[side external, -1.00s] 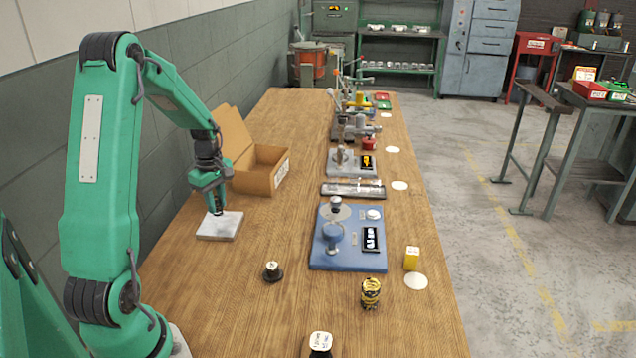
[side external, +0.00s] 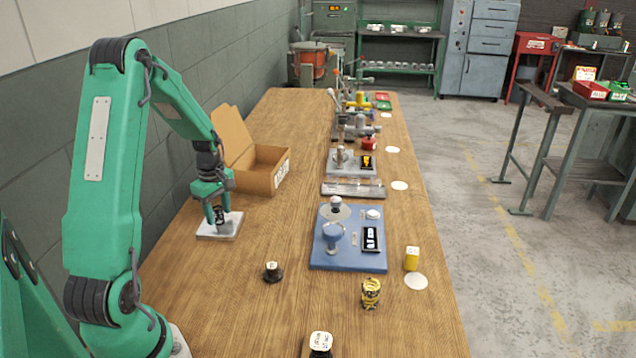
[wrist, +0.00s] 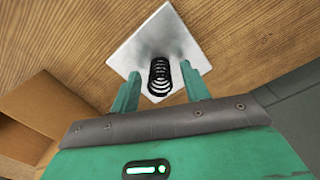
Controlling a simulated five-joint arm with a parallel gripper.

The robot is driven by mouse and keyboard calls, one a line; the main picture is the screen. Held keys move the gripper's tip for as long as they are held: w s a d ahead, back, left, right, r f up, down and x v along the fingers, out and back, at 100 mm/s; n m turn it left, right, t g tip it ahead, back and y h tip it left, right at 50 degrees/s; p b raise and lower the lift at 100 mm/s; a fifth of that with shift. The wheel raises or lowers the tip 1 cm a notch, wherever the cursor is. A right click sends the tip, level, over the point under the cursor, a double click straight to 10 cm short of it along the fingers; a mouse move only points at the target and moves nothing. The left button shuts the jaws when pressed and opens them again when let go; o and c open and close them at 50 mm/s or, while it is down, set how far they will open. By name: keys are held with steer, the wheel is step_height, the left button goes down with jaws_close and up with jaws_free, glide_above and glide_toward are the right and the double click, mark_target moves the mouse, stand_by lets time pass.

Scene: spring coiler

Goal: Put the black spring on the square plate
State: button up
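The black spring (wrist: 159,77) stands on the pale square plate (wrist: 152,30) in the wrist view. In the side external view the spring (side external: 220,214) shows as a small dark shape on the plate (side external: 213,234). My gripper (side external: 219,216) is low over the plate, and its green fingers are spread to either side of the spring. In the wrist view my gripper (wrist: 160,78) is open, with a gap visible between each finger and the spring.
An open cardboard box (side external: 262,172) stands just behind the plate. A blue fixture board (side external: 349,250) lies to the right. A dark knob-like piece (side external: 271,272) and a yellow-black spool (side external: 371,293) stand nearer. Bare wood lies between the plate and the blue board.

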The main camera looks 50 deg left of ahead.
mark_target(219, 208)
step_height(219, 208, up, 12)
steer(key=shift+r, duration=0.15)
stand_by(0.7)
stand_by(0.5)
steer(key=d+r+m+t+y, duration=0.1)
steer(key=d+r+m, duration=0.35)
steer(key=d, duration=0.35)
steer(key=d+r+m+t, duration=0.1)
steer(key=d+r+m, duration=0.35)
steer(key=d, duration=0.35)
steer(key=s+d+m+t, duration=0.1)
steer(key=s+d+m, duration=0.3)
steer(key=d+m, duration=0.2)
steer(key=s+d+m+t+h, duration=0.1)
steer(key=s+d+m+t, duration=0.1)
steer(key=s+d+m, duration=0.2)
steer(key=d+m, duration=0.2)
steer(key=d, duration=0.2)
steer(key=shift+s+r+m+t, duration=0.2)
steer(key=shift+m+t, duration=0.1)
steer(key=shift+m, duration=0.1)
